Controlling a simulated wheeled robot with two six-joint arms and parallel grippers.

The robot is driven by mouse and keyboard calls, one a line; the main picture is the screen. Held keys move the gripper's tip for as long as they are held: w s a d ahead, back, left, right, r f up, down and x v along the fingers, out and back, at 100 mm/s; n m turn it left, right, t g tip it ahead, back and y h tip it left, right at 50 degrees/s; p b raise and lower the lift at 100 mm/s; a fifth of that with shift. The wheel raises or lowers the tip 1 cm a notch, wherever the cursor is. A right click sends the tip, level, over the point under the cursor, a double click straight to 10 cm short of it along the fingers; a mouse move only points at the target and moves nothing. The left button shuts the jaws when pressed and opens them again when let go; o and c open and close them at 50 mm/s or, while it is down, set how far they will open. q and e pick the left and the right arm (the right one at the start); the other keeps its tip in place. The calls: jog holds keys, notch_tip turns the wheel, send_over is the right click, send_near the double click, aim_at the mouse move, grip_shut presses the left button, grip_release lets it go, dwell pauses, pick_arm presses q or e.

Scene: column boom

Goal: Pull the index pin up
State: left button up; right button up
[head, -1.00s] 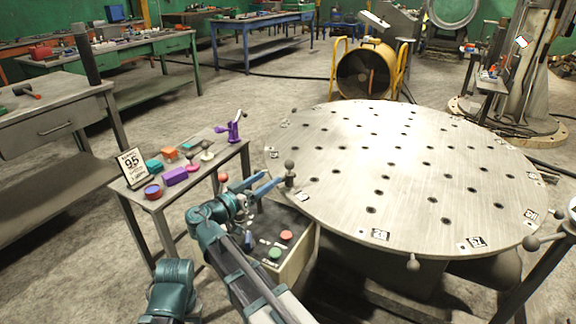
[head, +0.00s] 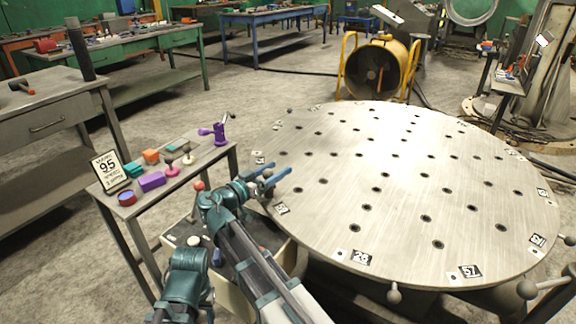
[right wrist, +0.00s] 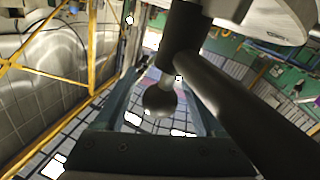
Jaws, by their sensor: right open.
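The index pin shows as a dark ball knob (head: 267,173) at the near left edge of the round table (head: 400,200). My right gripper (head: 274,174) is open, with its blue fingers around the knob's place. In the right wrist view the ball knob (right wrist: 160,101) sits between the two open fingers, with a visible gap on each side. A thin shaft joins it to a dark cylinder (right wrist: 183,40). My left gripper is not in view.
A small bench (head: 165,200) with colored parts, a purple clamp (head: 215,132) and a sign reading 95 (head: 109,172) stands left of my arm. Ball-ended handles (head: 394,294) stick out at the table's front edge. A yellow fan (head: 377,68) stands behind. The tabletop is clear.

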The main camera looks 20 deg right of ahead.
jog(key=shift+w, duration=0.1)
grip_shut()
dwell(0.3)
dwell(1.1)
